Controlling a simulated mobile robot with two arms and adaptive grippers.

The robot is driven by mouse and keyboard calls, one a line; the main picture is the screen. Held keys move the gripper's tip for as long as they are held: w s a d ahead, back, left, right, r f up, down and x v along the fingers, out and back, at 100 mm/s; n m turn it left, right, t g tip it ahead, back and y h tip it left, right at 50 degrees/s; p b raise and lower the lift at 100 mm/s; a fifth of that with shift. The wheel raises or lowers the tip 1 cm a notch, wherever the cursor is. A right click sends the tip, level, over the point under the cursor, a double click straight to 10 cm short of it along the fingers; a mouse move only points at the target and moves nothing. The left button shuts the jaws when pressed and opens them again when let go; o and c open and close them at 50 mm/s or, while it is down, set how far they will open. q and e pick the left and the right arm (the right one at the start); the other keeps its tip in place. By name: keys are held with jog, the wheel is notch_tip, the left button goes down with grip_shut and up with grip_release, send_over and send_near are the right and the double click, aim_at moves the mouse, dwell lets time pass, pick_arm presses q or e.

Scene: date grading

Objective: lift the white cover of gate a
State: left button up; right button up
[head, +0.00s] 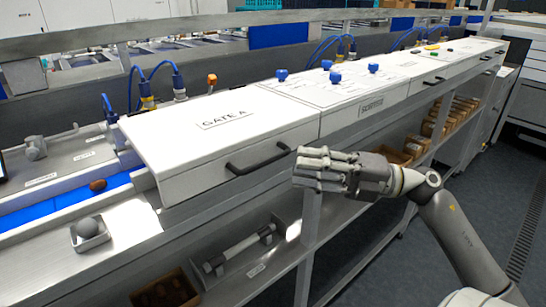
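The white cover of gate A (215,135) is a box-like lid with a "GATE A" label on top. It looks closed on the bench. A black bar handle (258,160) runs along its front face. My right gripper (300,168) is just right of the handle, its fingers pointing left toward it. The fingers overlap in this view, so I cannot tell how far apart they are. The handle shows along its length and does not appear to be between them. My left gripper is not in view.
Another white cover (340,88) with blue knobs adjoins on the right. A blue belt (65,208) carrying a brown date (97,185) runs in at the left. A small tray (90,236) holds a grey ball. Shelves lie below; the floor (400,255) at right is open.

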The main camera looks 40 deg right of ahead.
aim_at(270, 162)
jog(key=p+x, duration=0.1)
jog(key=x, duration=0.4)
jog(key=shift+a+r+p, duration=0.1)
jog(key=shift+r+p, duration=0.05)
jog(key=shift+p, duration=0.2)
jog(key=shift+x, duration=0.8)
grip_shut()
